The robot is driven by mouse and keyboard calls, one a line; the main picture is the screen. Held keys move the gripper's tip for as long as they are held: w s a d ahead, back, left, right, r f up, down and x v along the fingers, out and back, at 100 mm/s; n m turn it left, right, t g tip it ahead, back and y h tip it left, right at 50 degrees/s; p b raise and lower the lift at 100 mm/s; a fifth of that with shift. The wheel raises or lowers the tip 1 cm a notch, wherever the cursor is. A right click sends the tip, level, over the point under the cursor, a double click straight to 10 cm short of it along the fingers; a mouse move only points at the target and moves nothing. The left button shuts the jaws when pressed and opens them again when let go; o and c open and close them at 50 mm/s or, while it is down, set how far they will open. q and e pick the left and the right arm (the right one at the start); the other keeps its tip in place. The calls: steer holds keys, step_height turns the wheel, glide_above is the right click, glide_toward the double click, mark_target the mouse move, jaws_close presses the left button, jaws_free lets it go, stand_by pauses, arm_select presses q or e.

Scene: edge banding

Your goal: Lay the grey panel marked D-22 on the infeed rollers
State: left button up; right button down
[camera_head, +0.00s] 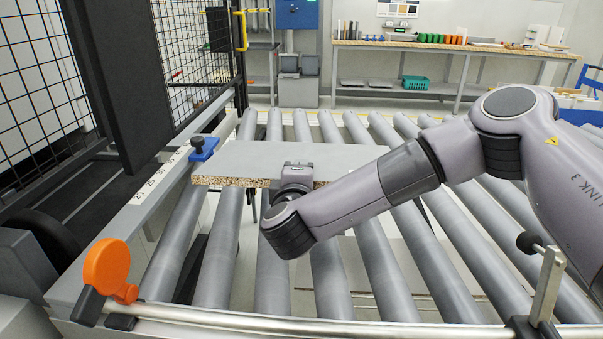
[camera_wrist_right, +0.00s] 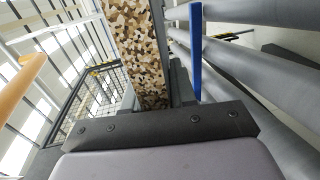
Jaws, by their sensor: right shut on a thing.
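The grey panel (camera_head: 250,158) shows in the head view with its bare chipboard front edge toward me. It is level over the infeed rollers (camera_head: 225,240), near the left rail; I cannot tell whether it touches them. My right gripper (camera_head: 297,172) is shut on the panel's front edge. In the right wrist view the speckled chipboard edge (camera_wrist_right: 138,50) runs between the fingers of the gripper (camera_wrist_right: 155,98). No D-22 marking is legible. My left gripper is not in view.
A blue stop (camera_head: 204,149) sits on the scaled left rail (camera_head: 150,190), close to the panel's left end. An orange disc (camera_head: 107,264) and a metal bar (camera_head: 230,322) are at the front. A mesh guard (camera_head: 40,90) stands left. Rollers right of the panel are bare.

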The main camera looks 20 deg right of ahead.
step_height(320, 180, down, 10)
steer(key=b, duration=0.7)
steer(key=shift+f+b, duration=0.15)
steer(key=shift+b, duration=0.15)
steer(key=shift+w, duration=0.1)
steer(key=c, duration=0.8)
jaws_free()
steer(key=o, duration=0.4)
steer(key=shift+f, duration=0.35)
steer(key=o, duration=0.4)
steer(key=shift+r, duration=0.15)
steer(key=shift+r, duration=0.1)
